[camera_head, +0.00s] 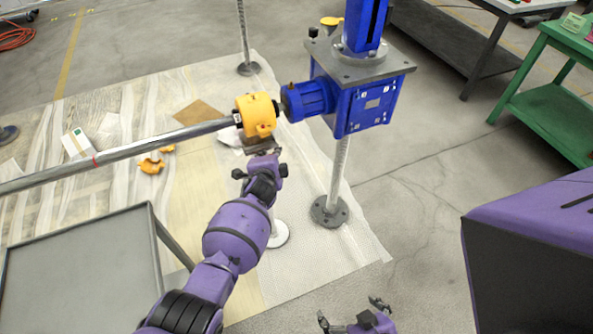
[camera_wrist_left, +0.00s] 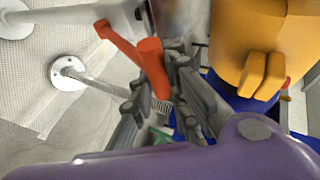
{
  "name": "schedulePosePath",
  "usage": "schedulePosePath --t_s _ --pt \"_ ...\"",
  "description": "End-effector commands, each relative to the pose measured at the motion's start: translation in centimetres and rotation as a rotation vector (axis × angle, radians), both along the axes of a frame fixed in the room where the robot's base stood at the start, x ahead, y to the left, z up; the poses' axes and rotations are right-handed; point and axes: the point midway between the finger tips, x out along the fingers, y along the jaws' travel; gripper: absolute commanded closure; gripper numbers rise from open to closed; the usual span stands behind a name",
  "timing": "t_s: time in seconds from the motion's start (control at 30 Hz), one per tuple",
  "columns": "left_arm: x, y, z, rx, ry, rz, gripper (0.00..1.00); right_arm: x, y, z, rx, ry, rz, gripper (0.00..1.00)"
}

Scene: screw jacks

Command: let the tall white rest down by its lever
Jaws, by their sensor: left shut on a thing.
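The tall white rest shows in the head view as a round white foot (camera_head: 280,235) on the floor sheet; my left arm hides most of its post. My left gripper (camera_head: 263,153) is up beside the yellow coupling. In the left wrist view, the red lever (camera_wrist_left: 151,62) runs down between the fingers of my left gripper (camera_wrist_left: 168,95), which are shut on it. A white foot (camera_wrist_left: 58,74) with a thin post shows lower down at the left; I cannot tell surely whether it is the rest's. My right gripper (camera_head: 352,312) is open and empty low in the head view.
The yellow coupling (camera_head: 257,115) on a long steel shaft (camera_head: 160,145) is close to my left gripper. A blue gearbox (camera_head: 365,100) stands right of it, with a grey-footed post (camera_head: 329,212) below. A grey panel (camera_head: 85,270) is at left. A green bench (camera_head: 560,90) stands far right.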

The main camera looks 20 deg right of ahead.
Motion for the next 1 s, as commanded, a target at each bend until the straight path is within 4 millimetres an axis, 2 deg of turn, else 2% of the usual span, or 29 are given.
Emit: schedulePosePath --t_s 0.03,0.53,0.57,0.7,0.93,1.0 --pt "0.3 -0.2 0.5 -0.006 -0.002 0.0 1.0 0.3 0.0 0.1 0.0 -0.005 0.001 0.0" --pt "0.3 -0.3 0.3 -0.005 0.006 0.002 1.0 0.3 -0.2 0.1 -0.003 -0.004 0.0 0.0" --pt "0.3 -0.3 0.3 -0.005 0.006 0.002 0.83 0.3 -0.2 0.1 -0.003 -0.004 0.0 0.0" --pt "0.3 -0.3 0.2 -0.003 0.007 0.003 0.66 0.3 -0.2 0.1 -0.003 -0.004 0.0 0.0" --pt "0.2 -0.2 0.0 0.0 0.01 0.002 0.66 0.3 -0.1 0.1 0.0 -0.005 -0.003 0.0" --pt "0.1 -0.2 0.0 0.001 0.01 0.003 0.66 1.9 0.3 0.4 0.004 -0.03 0.004 0.0"
